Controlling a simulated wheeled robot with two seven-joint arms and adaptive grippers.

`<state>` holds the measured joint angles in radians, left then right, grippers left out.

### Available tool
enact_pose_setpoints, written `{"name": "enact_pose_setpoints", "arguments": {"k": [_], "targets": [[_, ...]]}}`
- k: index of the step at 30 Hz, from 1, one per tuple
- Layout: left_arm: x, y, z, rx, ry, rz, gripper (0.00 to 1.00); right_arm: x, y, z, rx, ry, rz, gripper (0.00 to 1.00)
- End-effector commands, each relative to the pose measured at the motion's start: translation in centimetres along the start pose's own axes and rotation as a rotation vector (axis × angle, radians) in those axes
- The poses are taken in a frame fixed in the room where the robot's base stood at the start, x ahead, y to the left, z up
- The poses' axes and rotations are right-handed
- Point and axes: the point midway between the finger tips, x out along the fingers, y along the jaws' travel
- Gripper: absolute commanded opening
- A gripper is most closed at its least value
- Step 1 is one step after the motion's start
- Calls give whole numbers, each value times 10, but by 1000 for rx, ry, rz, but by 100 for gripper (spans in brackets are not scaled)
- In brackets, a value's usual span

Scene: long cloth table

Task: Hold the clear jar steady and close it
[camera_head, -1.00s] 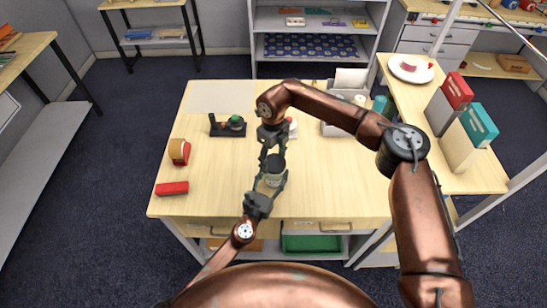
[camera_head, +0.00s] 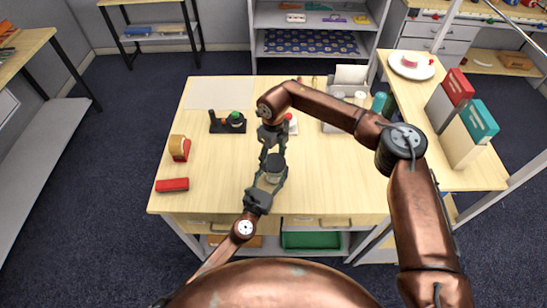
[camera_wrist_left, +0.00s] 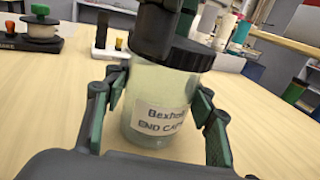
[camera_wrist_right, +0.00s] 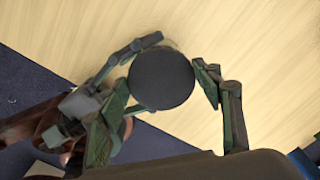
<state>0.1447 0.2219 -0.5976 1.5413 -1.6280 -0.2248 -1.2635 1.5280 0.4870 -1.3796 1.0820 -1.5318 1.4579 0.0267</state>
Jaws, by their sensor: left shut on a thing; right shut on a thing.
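The clear jar (camera_wrist_left: 150,105) stands upright on the table, with a label reading "END CAPS" below a partly covered first word. Its dark lid (camera_wrist_left: 185,52) sits on top; in the left wrist view it looks slightly tilted. My left gripper (camera_wrist_left: 160,115) is shut around the jar's body from the near side. My right gripper (camera_wrist_right: 165,85) comes from above and is shut on the round black lid (camera_wrist_right: 162,78). In the head view the jar (camera_head: 273,176) is small between both grippers, and the thread is hidden.
A black stand with a green-topped item (camera_head: 236,120) is behind. The table's right front is clear.

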Motion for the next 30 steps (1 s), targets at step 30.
{"name": "enact_pose_setpoints", "arguments": {"k": [30], "targets": [[0,0,0,0,0,0,0,11,-2,0,182,-1,0,49]]}}
